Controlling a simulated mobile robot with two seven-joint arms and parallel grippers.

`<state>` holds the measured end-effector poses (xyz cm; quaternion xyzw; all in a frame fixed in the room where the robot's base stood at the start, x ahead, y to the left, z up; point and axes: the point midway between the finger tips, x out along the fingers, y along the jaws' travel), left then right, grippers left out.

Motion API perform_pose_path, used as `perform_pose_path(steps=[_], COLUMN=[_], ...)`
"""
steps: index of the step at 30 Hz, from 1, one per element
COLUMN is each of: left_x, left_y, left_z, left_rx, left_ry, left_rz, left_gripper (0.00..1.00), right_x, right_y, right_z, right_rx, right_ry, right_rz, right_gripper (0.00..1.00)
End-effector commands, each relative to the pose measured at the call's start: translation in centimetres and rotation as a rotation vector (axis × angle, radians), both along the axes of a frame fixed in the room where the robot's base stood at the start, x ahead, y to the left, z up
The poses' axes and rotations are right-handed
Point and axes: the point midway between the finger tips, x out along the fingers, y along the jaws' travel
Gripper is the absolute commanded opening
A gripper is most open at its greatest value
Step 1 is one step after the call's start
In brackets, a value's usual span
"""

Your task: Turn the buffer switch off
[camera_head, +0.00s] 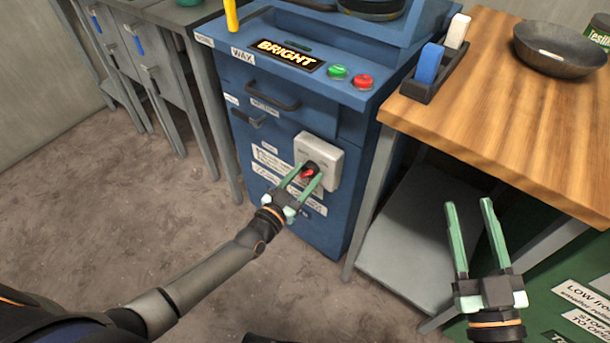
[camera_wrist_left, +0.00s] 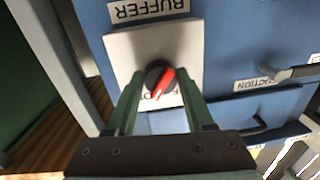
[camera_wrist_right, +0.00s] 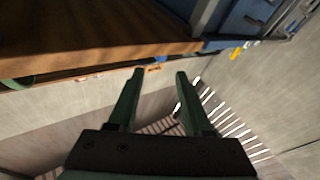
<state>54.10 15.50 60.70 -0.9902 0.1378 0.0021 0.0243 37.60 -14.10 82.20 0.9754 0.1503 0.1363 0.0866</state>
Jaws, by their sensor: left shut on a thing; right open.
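In the head view the knob (camera_head: 309,171) sits on the blue machine's front. My left gripper (camera_head: 306,178) is shut on the knob, a finger on either side. The red pointer slants down-left in the left wrist view. Lettering on the plate is partly hidden by the knob and fingers. My right gripper (camera_head: 468,203) is open and empty, in front of the wooden bench.
Floor at left is clear.

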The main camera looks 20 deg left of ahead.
Motion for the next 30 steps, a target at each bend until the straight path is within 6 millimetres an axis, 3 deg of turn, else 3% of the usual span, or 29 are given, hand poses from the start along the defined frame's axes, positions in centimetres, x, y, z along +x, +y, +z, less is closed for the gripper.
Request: perform_pose_path(steps=[9,17,26,29,30], left_x=[-0.1,-0.1,-0.1,-0.1,-0.1], left_y=[-0.1,-0.1,-0.1,-0.2,-0.2], left_z=[0.1,0.1,0.1,0.1,0.1], left_rx=[-0.266,-0.499,-0.766,-0.855,-0.891], left_ry=[0.098,0.181,0.279,0.313,0.325], left_rz=[0.001,0.001,0.001,0.0,0.001], left_gripper=[0.0,0.0,0.0,0.0,0.0], right_x=[0.2,0.2,0.1,0.0,-0.2], right_y=[-0.2,-0.2,-0.1,0.0,0.1], right_z=[-3.1,-3.5,-2.2,-1.1,0.2], right_rx=[-0.006,-0.002,0.0,0.005,0.005], right_ry=[0.114,0.133,0.071,0.024,-0.018], right_rz=[-0.015,-0.018,-0.012,-0.006,0.001], right_gripper=[0.5,0.5,0.5,0.5,0.5])
